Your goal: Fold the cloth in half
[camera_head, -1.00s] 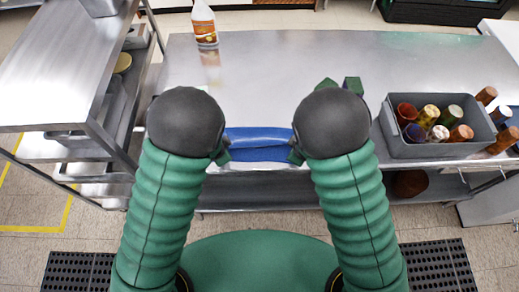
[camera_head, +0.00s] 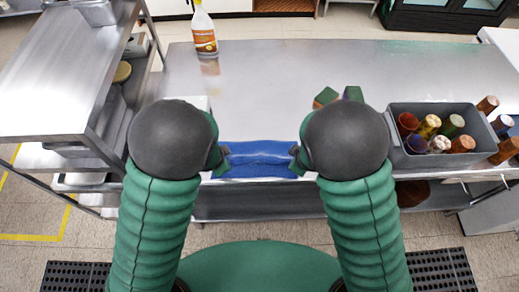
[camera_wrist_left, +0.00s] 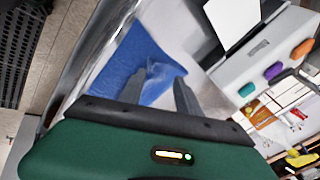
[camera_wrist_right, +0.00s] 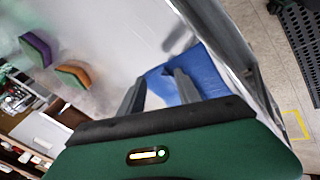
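The blue cloth (camera_head: 258,160) lies at the table's front edge, between my two grippers, with a wrinkled ridge along its far part. My left gripper (camera_head: 222,158) is at its left end and my right gripper (camera_head: 296,158) at its right end. In the left wrist view the fingers stand apart, with the cloth (camera_wrist_left: 128,62) beyond and between them and a crumpled paler patch near the right finger. In the right wrist view the fingers are also apart, and the cloth (camera_wrist_right: 205,75) shows beside the right finger. My forearms hide parts of the table around the cloth.
A grey bin (camera_head: 440,158) with several cups stands at the right. A spray bottle (camera_head: 203,30) stands at the back left. A metal shelf (camera_head: 60,70) rises at the left. The table's middle is clear.

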